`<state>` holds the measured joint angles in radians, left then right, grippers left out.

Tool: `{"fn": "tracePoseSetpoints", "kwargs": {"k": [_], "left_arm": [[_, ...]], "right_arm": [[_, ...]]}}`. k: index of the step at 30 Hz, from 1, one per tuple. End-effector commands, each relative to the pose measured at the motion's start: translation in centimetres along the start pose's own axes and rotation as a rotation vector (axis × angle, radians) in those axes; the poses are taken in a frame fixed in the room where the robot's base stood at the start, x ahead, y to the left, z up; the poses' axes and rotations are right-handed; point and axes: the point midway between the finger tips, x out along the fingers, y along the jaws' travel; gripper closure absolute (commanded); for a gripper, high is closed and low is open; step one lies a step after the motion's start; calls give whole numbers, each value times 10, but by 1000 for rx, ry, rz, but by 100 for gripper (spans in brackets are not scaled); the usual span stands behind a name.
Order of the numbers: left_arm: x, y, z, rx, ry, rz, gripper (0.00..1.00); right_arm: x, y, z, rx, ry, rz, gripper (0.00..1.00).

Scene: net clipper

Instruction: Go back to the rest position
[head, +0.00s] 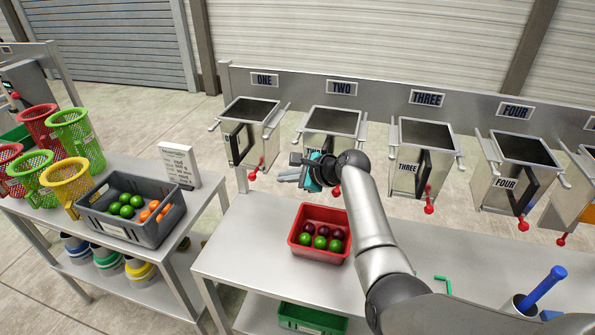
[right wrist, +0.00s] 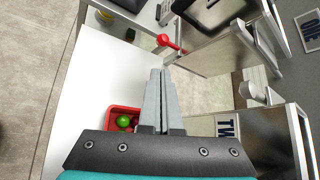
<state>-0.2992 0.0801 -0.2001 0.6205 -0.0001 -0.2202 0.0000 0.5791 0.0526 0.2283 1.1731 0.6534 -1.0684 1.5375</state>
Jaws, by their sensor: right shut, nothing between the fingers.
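My right gripper (head: 292,174) is stretched out over the back edge of the table, in front of the machines marked ONE and TWO. Its fingers (right wrist: 160,98) are pressed together and empty in the right wrist view. My right arm comes in from the lower right of the head view. Below the gripper, a red bin (head: 320,252) stands on the table (head: 245,240) with several green and dark red balls in it. It also shows in the right wrist view (right wrist: 122,110), partly hidden behind the gripper. My left gripper does not show.
Box machines ONE (head: 262,112), TWO (head: 345,121), THREE (head: 405,170) and FOUR (head: 485,178) hang behind the table, with red-knobbed levers. A grey crate (head: 160,232) of balls and colored mesh baskets (head: 70,205) stand on a left table. A blue-handled tool (head: 545,285) stands at lower right.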

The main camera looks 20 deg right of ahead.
Motion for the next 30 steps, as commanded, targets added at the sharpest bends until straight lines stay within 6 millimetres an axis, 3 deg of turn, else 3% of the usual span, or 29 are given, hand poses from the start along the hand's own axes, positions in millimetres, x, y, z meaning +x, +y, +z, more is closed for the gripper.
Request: {"fn": "tracePoseSetpoints", "kwargs": {"k": [9, 20, 23, 30], "left_arm": [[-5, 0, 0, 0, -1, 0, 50], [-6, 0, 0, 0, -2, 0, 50], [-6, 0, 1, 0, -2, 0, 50], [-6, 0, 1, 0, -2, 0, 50]], "right_arm": [[-35, -1, 0, 0, 1, -1, 100], [-45, 5, -3, -24, 10, 7, 100], [-48, 25, -14, -128, 49, 37, 100], [-77, 124, -52, -682, 190, 231, 100]]}}
